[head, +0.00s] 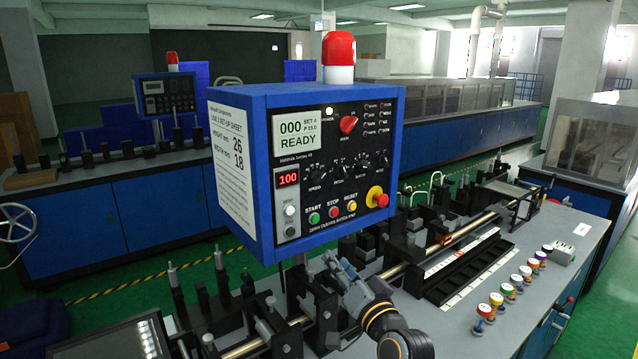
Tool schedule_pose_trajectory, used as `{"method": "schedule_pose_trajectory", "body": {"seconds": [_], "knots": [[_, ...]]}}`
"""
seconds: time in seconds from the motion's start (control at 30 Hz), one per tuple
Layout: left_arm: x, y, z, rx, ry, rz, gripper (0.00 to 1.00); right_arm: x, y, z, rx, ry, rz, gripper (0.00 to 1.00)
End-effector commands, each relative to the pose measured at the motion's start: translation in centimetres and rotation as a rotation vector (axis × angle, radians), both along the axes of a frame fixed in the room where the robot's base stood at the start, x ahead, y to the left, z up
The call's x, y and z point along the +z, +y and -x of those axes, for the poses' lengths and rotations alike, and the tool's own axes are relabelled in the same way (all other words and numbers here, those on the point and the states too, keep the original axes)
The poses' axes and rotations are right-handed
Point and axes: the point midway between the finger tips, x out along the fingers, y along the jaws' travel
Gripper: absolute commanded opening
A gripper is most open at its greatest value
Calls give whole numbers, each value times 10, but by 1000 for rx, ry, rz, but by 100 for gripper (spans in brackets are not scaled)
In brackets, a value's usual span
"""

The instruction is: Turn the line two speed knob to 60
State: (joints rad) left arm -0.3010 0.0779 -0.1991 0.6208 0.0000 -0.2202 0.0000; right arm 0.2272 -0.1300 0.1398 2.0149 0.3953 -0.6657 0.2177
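A blue control box (328,88) with a black front stands in the middle of the head view. The sheet (230,158) on its left side appears to read LINE 2 SET-UP SHEET, with 26 and 18. A black knob labelled SPEED (316,174) is at the left of a row of black knobs; its exact pointer angle is too small to read. A red display (288,179) left of it shows 100. The screen (297,135) shows 000 and READY. My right gripper (338,264) is below the box, apart from the knob; its finger opening is unclear. My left gripper is out of view.
A red selector (348,124), a red-and-yellow stop button (377,197) and a green start button (314,218) share the front. A red beacon (339,48) tops the box. Machine parts crowd the bench (480,318) below. A second blue panel (166,95) stands behind left.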

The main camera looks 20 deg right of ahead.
Motion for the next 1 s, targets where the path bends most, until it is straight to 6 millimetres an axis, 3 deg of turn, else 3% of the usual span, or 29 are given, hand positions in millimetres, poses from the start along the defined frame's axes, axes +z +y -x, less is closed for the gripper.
{"method": "schedule_pose_trajectory", "body": {"seconds": [0.03,0.1,0.2,0.37,0.8,1.0], "knots": [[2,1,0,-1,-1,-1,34,29,-5,-8,-13,-67,-55,34],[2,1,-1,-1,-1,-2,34,55,-11,-14,-26,-134,-109,34],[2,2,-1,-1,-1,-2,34,76,-16,-17,-36,-187,-155,34],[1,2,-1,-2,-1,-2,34,83,-17,-28,-38,-202,-167,34],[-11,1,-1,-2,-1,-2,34,104,-11,-109,-37,-199,-163,34],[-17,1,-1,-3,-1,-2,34,112,-9,-136,-37,-198,-161,34]]}}
